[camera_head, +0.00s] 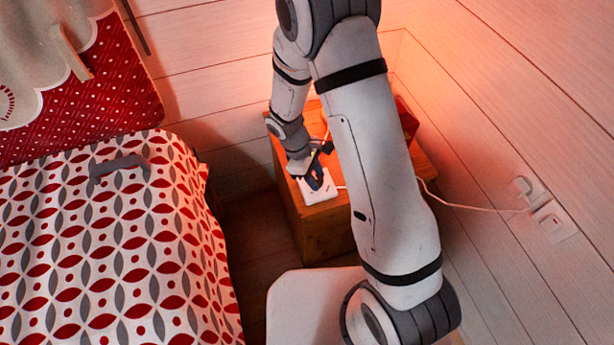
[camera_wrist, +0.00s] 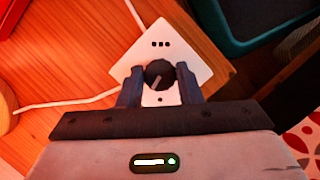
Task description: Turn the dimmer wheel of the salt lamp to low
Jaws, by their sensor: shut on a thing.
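The dimmer is a white square box (camera_head: 320,194) on the wooden nightstand (camera_head: 322,236); the box also shows in the wrist view (camera_wrist: 182,50). Its dark round wheel (camera_wrist: 159,73) has a pale pointer line that points down and slightly left in that view. Three dark dots are at the box's far end and one dot is at its near end. My gripper (camera_wrist: 159,76) reaches down over the box, with one finger on each side of the wheel, shut on it. In the head view my gripper (camera_head: 314,178) hides the wheel. The salt lamp's body is hidden behind my arm; only orange glow shows.
A white cord (camera_head: 470,208) runs from the nightstand to a wall outlet (camera_head: 527,190). A red object (camera_head: 407,120) stands at the nightstand's back right. A dark teal-edged object (camera_wrist: 270,22) lies beyond the box. The bed (camera_head: 110,240) is at the left.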

